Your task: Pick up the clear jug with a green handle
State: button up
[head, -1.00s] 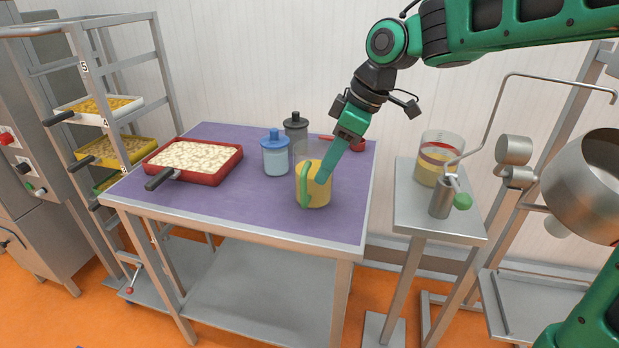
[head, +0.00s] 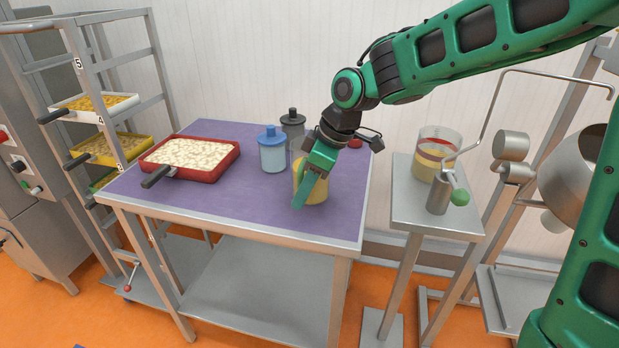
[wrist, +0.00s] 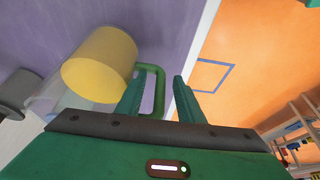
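The clear jug (head: 314,190) with yellow contents stands on the purple-topped table, partly hidden behind my gripper in the head view. In the wrist view the jug (wrist: 100,65) is at the upper left. Its green handle (wrist: 160,90) shows between my two fingers, nearer the left one. My gripper (head: 298,205) points down at the handle side of the jug. In the wrist view my gripper (wrist: 158,85) is open, with a gap between the fingers around the handle.
A blue-lidded jar (head: 272,152) and a dark-lidded jar (head: 293,128) stand behind the jug. A red tray (head: 192,157) of pale food lies at the left of the purple table (head: 250,210). Another clear container (head: 437,150) stands on the small side table (head: 405,205).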

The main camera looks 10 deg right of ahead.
jog(key=shift+c, duration=0.3)
grip_shut()
dwell(1.1)
